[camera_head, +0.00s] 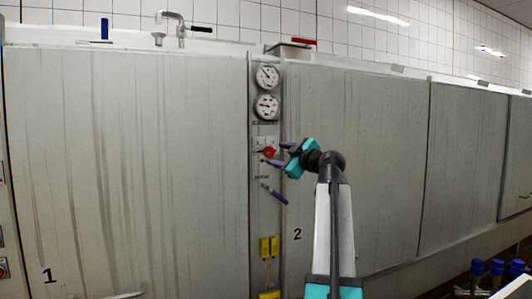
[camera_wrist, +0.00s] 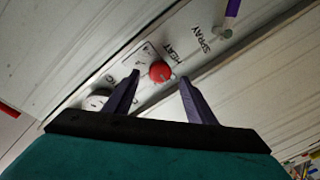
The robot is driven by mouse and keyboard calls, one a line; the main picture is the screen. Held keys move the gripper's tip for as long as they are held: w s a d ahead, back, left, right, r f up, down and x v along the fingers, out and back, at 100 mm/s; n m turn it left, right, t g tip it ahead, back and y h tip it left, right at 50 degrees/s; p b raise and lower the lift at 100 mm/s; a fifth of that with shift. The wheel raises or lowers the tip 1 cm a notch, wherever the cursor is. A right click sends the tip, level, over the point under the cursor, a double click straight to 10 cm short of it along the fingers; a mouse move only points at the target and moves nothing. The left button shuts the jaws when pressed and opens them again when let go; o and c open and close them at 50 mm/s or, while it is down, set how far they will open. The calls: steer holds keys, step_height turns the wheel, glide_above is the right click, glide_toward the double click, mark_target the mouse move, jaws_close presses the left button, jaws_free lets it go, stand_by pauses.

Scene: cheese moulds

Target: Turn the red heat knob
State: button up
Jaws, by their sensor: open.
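The red heat knob (camera_head: 269,152) sits on the narrow control panel between the two large metal fronts. In the wrist view the red knob (camera_wrist: 160,71) lies beyond and between my two fingertips, beside the printed word HEAT. My gripper (camera_head: 274,154) is open, with its dark purple fingers pointing at the panel from the right. In the wrist view my gripper (camera_wrist: 156,80) has one finger on each side of the knob's line, with a gap to both. I cannot tell how far the tips are from the panel.
Two round gauges (camera_head: 267,91) are above the knob. A purple-handled lever (camera_head: 274,194) sticks out below it, and shows near SPRAY in the wrist view (camera_wrist: 230,14). Yellow fittings (camera_head: 269,247) are lower on the panel. A white round part (camera_wrist: 96,100) lies near the left finger.

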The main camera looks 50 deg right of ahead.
mark_target(271, 153)
steer(key=shift+p+x, duration=0.45)
steer(key=shift+x, duration=1.9)
